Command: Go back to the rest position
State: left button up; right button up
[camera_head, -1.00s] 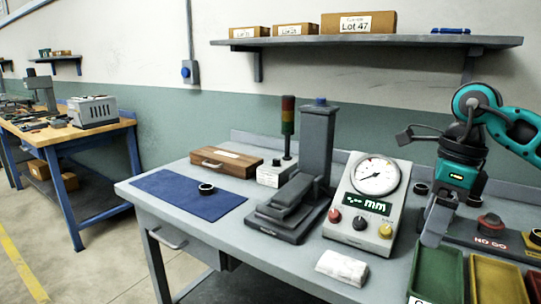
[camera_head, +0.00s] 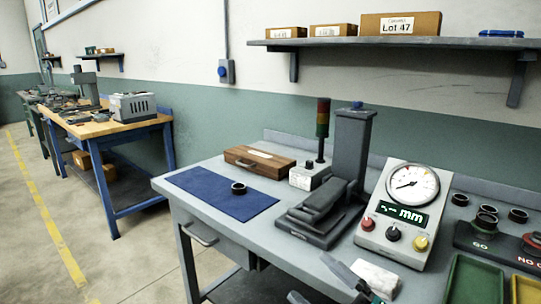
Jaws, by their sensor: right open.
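My right gripper (camera_head: 311,277) is low at the bottom edge of the head view, in front of the bench. Its two grey fingers are apart with nothing between them, and part of it is cut off by the frame. My left gripper is not in view. A dark ring (camera_head: 238,188) lies on the blue mat (camera_head: 200,196). The gauge box (camera_head: 403,215) with dial and "mm" display stands right of the grey press-like stand (camera_head: 345,165).
The grey bench (camera_head: 290,262) has a wooden case (camera_head: 259,163) and a signal lamp (camera_head: 322,130). Several dark rings (camera_head: 518,215) sit near the GO fixture (camera_head: 482,240). A green tray (camera_head: 477,281) is at the bottom right. Open floor (camera_head: 135,262) lies left.

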jog(key=s+d+f+m+g+h, duration=0.1)
jog(key=s+d+f+m+h, duration=0.2)
jog(key=f+m, duration=0.3)
jog(key=s+d+f+m+g+h, duration=0.1)
jog(key=s+d+f+m+h, duration=0.2)
jog(key=s+f+m+h, duration=0.3)
jog(key=s+d+f+m+g+h, duration=0.2)
jog(key=s+f+m+h, duration=0.3)
jog(key=f, duration=0.7)
jog(key=shift+s+d+f+m, duration=0.2)
jog(key=shift+d+f+m, duration=0.2)
jog(key=shift+d+m, duration=0.45)
